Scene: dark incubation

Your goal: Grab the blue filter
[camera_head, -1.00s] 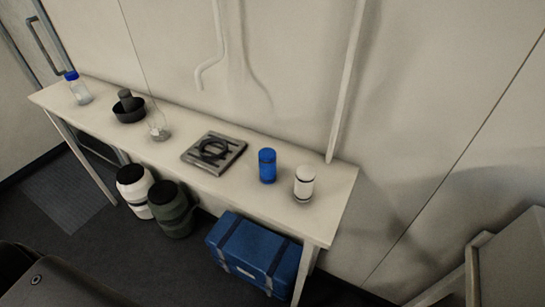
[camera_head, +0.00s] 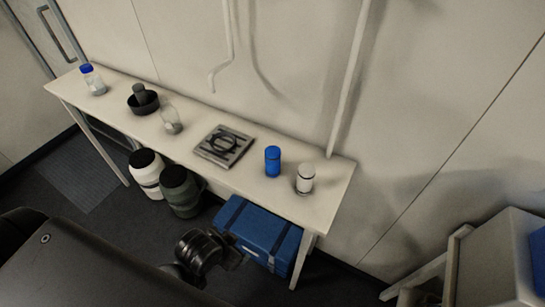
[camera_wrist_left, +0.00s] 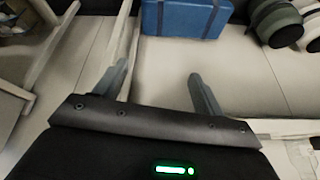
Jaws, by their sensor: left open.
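The blue filter (camera_head: 272,161), a small upright cylinder, stands on the narrow white table near its right end. A similar white cylinder (camera_head: 305,178) stands just to its right. My left gripper (camera_wrist_left: 160,85) is open, with its two fingers apart and nothing between them. In the head view, the dark end of my left arm shows below the table's front edge, low and left of the filter, and well apart from it. The filter does not show in the left wrist view. My right gripper is not in view.
The white table (camera_head: 330,190) runs along the wall. A square dark-patterned plate (camera_head: 223,146) lies left of the filter. A flask (camera_head: 171,122), black bowl (camera_head: 143,106) and blue-capped bottle (camera_head: 92,80) stand farther left. A blue case (camera_head: 258,232) and two canisters sit beneath.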

